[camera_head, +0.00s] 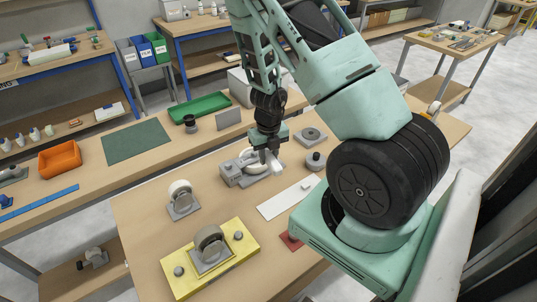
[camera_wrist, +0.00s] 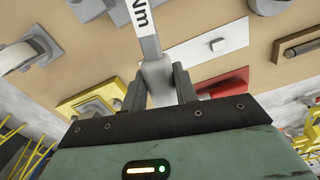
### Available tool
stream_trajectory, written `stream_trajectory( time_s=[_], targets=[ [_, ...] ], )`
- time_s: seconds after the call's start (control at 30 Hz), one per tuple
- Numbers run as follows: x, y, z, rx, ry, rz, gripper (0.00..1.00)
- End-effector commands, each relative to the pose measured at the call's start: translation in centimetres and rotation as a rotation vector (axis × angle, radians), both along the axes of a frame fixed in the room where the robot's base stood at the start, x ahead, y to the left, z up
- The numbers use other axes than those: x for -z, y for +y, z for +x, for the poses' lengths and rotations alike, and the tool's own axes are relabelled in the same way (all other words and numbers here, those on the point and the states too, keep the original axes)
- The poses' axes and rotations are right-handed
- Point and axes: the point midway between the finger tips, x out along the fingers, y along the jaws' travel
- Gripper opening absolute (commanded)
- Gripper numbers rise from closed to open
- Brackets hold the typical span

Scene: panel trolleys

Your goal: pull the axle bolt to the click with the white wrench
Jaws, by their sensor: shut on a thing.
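My gripper (camera_head: 267,152) is shut on the white wrench, low over the middle of the front bench. In the wrist view, the pale handle of the white wrench (camera_wrist: 158,82) is between my two fingers (camera_wrist: 160,88). Its shaft, with a printed "Nm" label, runs up out of the picture. In the head view, a short white end of the wrench (camera_head: 276,167) shows below my fingers. Beside it, a white caster wheel (camera_head: 250,155) sits at a grey fixture (camera_head: 231,174). The axle bolt and the wrench head cannot be made out.
A caster on a yellow plate (camera_head: 183,286) and another caster (camera_head: 181,197) stand in front-left. A white plate (camera_head: 280,204) and a red piece (camera_head: 290,241) lie to the right. A green tray (camera_head: 199,107) is on the back bench.

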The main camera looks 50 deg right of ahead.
Motion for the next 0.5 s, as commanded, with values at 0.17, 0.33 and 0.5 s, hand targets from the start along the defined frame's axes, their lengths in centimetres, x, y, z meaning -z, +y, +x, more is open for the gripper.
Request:
stream_trajectory(
  time_s=[0.17,0.33,0.5],
  targets=[
    [2.0,-0.1,0.0,0.001,-0.001,0.0,0.0],
    [3.6,0.0,0.0,0.0,-0.001,0.0,0.0],
    [5.1,0.0,0.0,0.0,0.0,0.001,0.0]
  ],
)
